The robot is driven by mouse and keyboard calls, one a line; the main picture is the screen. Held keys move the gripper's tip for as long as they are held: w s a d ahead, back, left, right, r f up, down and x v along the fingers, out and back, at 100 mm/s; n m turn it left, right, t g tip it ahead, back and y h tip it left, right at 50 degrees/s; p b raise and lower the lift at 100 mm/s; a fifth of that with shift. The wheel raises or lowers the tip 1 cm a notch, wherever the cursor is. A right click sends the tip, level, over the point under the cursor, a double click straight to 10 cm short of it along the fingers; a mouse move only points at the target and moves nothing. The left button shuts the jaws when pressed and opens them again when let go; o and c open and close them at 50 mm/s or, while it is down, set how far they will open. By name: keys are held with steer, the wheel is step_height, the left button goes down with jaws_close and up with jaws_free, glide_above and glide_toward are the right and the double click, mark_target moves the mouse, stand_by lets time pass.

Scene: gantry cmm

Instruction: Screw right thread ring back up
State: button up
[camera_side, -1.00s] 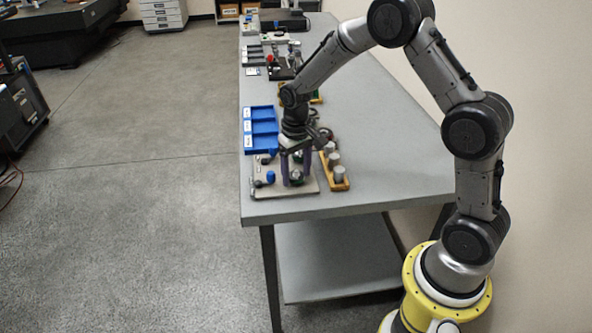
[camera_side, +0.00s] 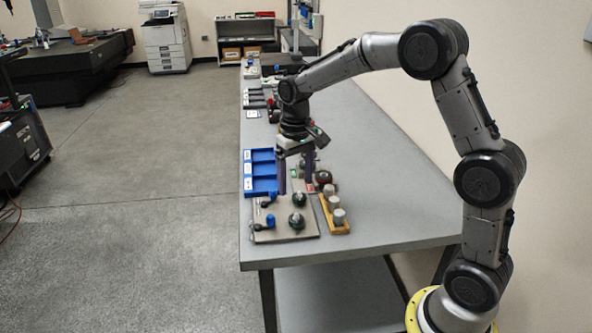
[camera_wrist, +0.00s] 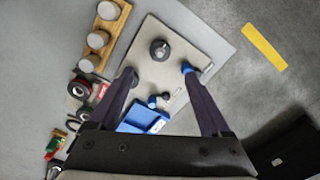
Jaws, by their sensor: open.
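A light fixture plate (camera_side: 270,235) lies near the front of the bench. Two dark round thread rings stand on it, a nearer one (camera_side: 297,222) and a farther one (camera_side: 298,199). Blue-topped parts (camera_side: 271,220) stand to their left. My gripper (camera_side: 295,188) is open and empty above the far end of the plate, with its fingers apart. In the wrist view, one dark ring on a post (camera_wrist: 160,50) shows beyond the fingertips (camera_wrist: 158,75), roughly centred between them. A blue cap (camera_wrist: 187,68) is close to the right fingertip. The other ring is not clear there.
A wooden rack (camera_side: 328,222) with grey cylinders stands right of the plate. A blue compartment tray (camera_side: 262,170) lies behind it. A dark red-centred round part (camera_side: 324,177) is near the right finger. The bench (camera_side: 385,205) is clear to the right.

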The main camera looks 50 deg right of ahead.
steer(key=shift+r, duration=1.4)
steer(key=s+a+r+n+t, duration=0.1)
steer(key=s+a+r+t, duration=0.35)
steer(key=s+r, duration=0.75)
steer(key=s+a+f+n, duration=0.1)
steer(key=s+f, duration=0.2)
steer(key=s, duration=0.4)
steer(key=s+a+f+n+t, duration=0.1)
steer(key=s+f, duration=0.1)
steer(key=s, duration=0.4)
steer(key=shift+s+f, duration=0.35)
steer(key=shift+f, duration=0.05)
steer(key=shift+a, duration=0.1)
